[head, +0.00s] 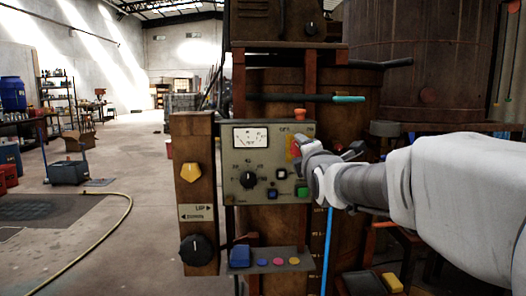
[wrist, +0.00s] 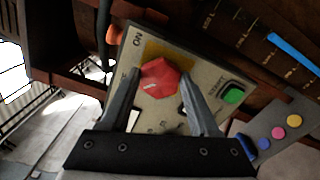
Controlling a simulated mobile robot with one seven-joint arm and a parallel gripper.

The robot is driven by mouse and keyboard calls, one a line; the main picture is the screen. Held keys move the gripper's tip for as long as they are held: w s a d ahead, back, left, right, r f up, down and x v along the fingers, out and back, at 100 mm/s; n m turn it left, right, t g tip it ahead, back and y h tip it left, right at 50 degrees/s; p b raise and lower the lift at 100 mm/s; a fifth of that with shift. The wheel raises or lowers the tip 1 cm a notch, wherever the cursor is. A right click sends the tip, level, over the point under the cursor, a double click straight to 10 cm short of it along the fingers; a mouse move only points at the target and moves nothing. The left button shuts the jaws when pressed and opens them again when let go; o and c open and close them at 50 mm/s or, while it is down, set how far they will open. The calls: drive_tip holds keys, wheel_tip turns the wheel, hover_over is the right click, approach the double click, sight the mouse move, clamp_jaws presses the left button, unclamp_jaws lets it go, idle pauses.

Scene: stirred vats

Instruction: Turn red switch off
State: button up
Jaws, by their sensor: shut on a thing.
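The red switch (wrist: 160,76) is a faceted red knob on a yellow plate (wrist: 182,50), with a small white mark on its face. The label ON stands to its upper left in the wrist view. In the head view the red switch (head: 293,146) shows at the right side of the control panel (head: 233,190), partly hidden by my gripper. My gripper (wrist: 160,82) is shut on the red switch, one finger on each side of it. It also shows in the head view (head: 300,150), reaching in from the right. The OFF side of the dial is hard to read.
The panel also carries a gauge (head: 250,137), a black dial (head: 248,180) and a green button (wrist: 233,94). An orange knob (head: 299,114) stands on top. A shelf with coloured buttons (head: 270,259) juts out below. Open floor lies to the left.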

drive_tip(key=shift+r, duration=0.1)
drive_tip(key=o, duration=1.4)
drive_tip(key=s+p, duration=0.1)
drive_tip(key=s, duration=1.6)
drive_tip(key=shift+s+p, duration=0.2)
drive_tip(key=shift+p, duration=0.2)
drive_tip(key=s+f+m+g, duration=1.2)
drive_tip(key=s+f+m, duration=0.5)
drive_tip(key=f+m, duration=0.4)
drive_tip(key=shift+m, duration=0.4)
wheel_tip(320, 180, up, 22)
drive_tip(key=p, duration=2)
drive_tip(key=shift+s+a+f, duration=0.1)
drive_tip(key=shift+s+f, duration=0.05)
drive_tip(key=shift+f, duration=0.05)
